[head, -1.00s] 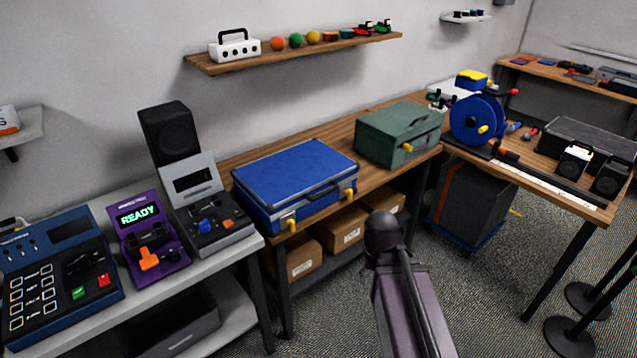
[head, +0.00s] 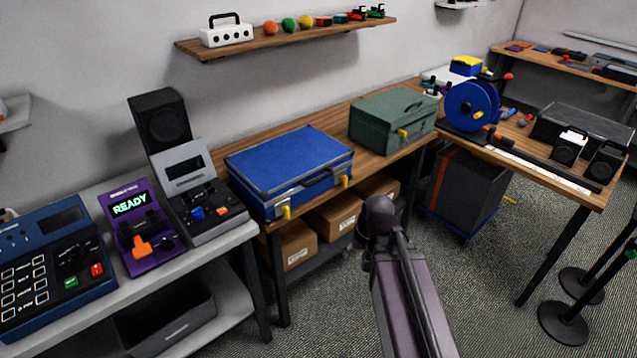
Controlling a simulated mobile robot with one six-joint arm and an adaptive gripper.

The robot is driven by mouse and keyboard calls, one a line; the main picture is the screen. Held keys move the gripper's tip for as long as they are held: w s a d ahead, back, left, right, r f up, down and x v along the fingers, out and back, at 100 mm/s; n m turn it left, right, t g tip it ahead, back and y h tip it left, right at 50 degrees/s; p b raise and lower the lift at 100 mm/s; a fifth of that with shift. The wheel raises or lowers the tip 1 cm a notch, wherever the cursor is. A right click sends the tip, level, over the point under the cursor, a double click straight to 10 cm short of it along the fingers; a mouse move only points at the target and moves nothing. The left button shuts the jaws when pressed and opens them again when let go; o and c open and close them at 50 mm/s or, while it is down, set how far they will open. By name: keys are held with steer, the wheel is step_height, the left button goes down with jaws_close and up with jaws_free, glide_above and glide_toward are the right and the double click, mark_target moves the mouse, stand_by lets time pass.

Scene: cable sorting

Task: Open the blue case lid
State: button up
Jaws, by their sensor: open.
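The blue case (head: 290,160) lies flat on the wooden workbench, left of a green case. Its lid is shut. Two yellow latches, the left one (head: 286,212) and the right one (head: 344,181), hang on its front face, with a dark handle (head: 318,181) between them. My arm rises from the bottom of the head view, in front of the bench and to the right of the blue case. My gripper is not visible in this view.
The green case (head: 392,121) stands right of the blue case. A grey table (head: 233,240) with a purple READY device (head: 143,228) adjoins on the left. Cardboard boxes (head: 335,217) sit under the bench. A wall shelf (head: 290,40) hangs above.

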steer(key=w+a+m+t+y+b, duration=0.2)
steer(key=w+y, duration=0.1)
steer(key=w, duration=0.3)
steer(key=w+a+m+t+y+b, duration=0.1)
steer(key=w+a+t+y+b, duration=0.15)
steer(key=w, duration=0.25)
steer(key=m+t+y+b, duration=0.2)
steer(key=m+t+b, duration=0.3)
steer(key=m+t, duration=0.2)
glide_toward(319, 179)
steer(key=v, duration=0.3)
steer(key=shift+d+r+h, duration=0.1)
steer(key=shift+d+h, duration=0.05)
steer(key=shift+h, duration=0.1)
steer(key=shift+w, duration=0.15)
steer(key=shift+b+x, duration=1.2)
steer(key=shift+x, duration=5.6)
jaws_close()
